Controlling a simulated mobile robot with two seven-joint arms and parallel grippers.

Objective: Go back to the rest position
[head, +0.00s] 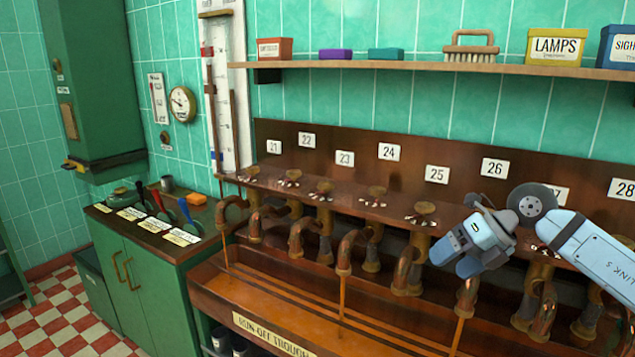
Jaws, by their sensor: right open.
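My right gripper (450,259) comes in from the right, light blue and grey. It hangs in front of the brown wooden rack (400,160), below the 25 and 26 labels. Its fingers point down and to the left and look apart, with nothing visible between them. It overlaps the copper spouts (408,270) in the picture; I cannot tell how close it is to them. My left gripper is not in view.
Several copper spouts line the rack above the run-off trough (300,312). A shelf (420,67) above holds boxes and a brush (471,47). A green cabinet (150,285) with levers stands at left. The checkered floor (75,325) is clear at lower left.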

